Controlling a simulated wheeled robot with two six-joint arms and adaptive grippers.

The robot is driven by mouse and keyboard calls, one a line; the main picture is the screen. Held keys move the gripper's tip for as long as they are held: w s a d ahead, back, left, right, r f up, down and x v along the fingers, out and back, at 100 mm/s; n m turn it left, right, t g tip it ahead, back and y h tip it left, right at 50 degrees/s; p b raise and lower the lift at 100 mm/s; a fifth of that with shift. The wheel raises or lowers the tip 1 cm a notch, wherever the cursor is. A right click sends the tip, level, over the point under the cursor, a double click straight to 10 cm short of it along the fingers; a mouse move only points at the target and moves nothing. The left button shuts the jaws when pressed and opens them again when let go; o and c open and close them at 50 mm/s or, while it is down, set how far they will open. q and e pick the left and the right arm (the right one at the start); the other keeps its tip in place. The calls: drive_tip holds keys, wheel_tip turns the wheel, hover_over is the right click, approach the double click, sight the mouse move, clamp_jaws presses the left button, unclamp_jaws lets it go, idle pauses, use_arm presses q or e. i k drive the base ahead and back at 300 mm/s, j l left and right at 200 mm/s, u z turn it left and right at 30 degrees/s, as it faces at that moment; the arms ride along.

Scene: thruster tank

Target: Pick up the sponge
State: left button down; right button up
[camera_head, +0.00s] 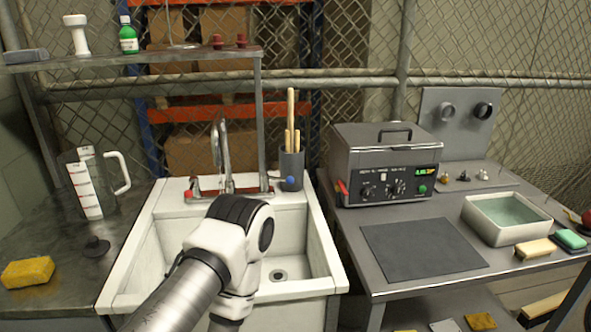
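A yellow sponge (27,272) lies flat on the dark counter at the far left, left of the sink. Nothing touches it. A green-topped block (569,239), perhaps another sponge or a brush, lies at the right edge of the grey table. A yellow-orange block (480,321) shows on a lower shelf at the bottom; I cannot tell if it is a sponge. One arm of mine, coming from the bottom left, bends over the sink, and its end drops below the picture. Neither gripper shows.
A white sink (318,240) with a faucet (225,150) stands between the counters. A measuring jug (88,185) and a black plug (96,247) are near the yellow sponge. A metal tank (385,160), a dark mat (420,247) and a water tray (505,218) occupy the right table.

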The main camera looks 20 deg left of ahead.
sight(18, 275)
drive_tip(key=u, duration=2.3)
drive_tip(key=i+u, duration=0.15)
drive_tip(key=u, duration=0.4)
